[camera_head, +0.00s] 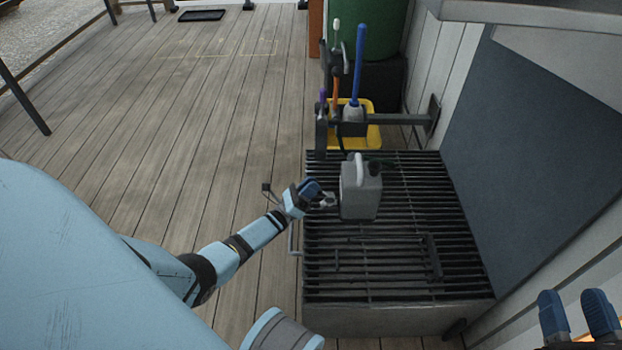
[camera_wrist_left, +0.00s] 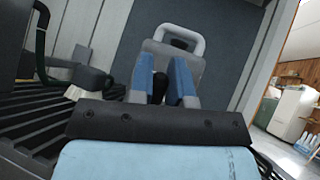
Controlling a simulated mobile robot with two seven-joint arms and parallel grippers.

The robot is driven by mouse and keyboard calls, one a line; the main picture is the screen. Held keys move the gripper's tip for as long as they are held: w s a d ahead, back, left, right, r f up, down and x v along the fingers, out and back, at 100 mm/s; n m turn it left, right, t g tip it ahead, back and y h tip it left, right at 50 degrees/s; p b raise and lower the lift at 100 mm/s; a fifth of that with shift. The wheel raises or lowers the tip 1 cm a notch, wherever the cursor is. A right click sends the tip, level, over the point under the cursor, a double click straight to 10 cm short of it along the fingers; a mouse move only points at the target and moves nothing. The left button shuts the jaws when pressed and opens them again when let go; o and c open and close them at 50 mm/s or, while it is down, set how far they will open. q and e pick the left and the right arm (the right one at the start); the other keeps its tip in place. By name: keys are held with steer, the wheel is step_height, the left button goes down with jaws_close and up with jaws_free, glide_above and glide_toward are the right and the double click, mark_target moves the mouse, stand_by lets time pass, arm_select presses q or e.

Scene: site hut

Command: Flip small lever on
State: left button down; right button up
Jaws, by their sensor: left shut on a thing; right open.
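A grey box (camera_head: 361,191) with a pale loop handle on top stands on the dark slatted grate. It also shows in the left wrist view (camera_wrist_left: 182,62), just beyond my fingers. My left gripper (camera_head: 322,198) is at the box's left side. In the left wrist view its two blue fingers (camera_wrist_left: 168,84) are shut on a small dark lever (camera_wrist_left: 159,88) in front of the box; the lever is partly hidden by the fingers and wrist. My right gripper (camera_head: 578,308) is open and empty at the lower right, away from the box.
The box stands on the slatted grate (camera_head: 400,262). Behind it are a bracket arm (camera_head: 395,119), a yellow bin (camera_head: 372,137) with brushes, and a green barrel (camera_head: 365,28). A wall with a dark panel (camera_head: 540,140) borders the right. The plank floor (camera_head: 220,110) at left is mostly clear.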

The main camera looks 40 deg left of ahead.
arm_select(q)
steer(key=c, duration=1.3)
jaws_free()
steer(key=shift+c, duration=0.2)
steer(key=shift+f, duration=0.1)
steer(key=v, duration=0.7)
steer(key=shift+s+f, duration=0.1)
